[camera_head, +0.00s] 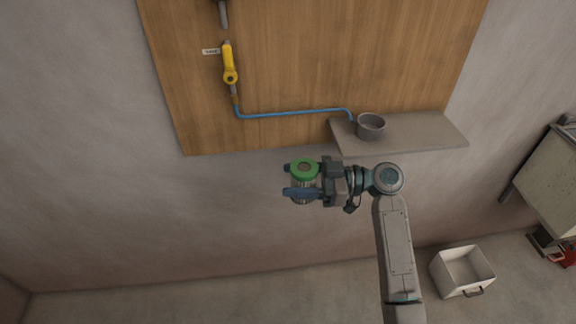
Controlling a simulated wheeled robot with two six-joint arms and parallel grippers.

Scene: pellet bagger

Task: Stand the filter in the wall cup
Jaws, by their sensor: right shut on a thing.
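The filter (304,169), a short cylinder with a green ring top and a greyish see-through body, is held upright in my right gripper (301,183). The gripper's blue fingers lie on either side of its body and are shut on it. It is in the air in front of the wall, below and left of the shelf. A round grey open cup (370,126) stands on the shelf against the wooden board and looks empty. The filter is apart from the cup. My left gripper is not in view.
The grey shelf (425,132) is bare right of the cup. A yellow fitting (229,62) hangs on the wooden board (330,55), and a blue hose (290,113) runs from below it to the shelf. A white bin (463,270) is on the floor, lower right.

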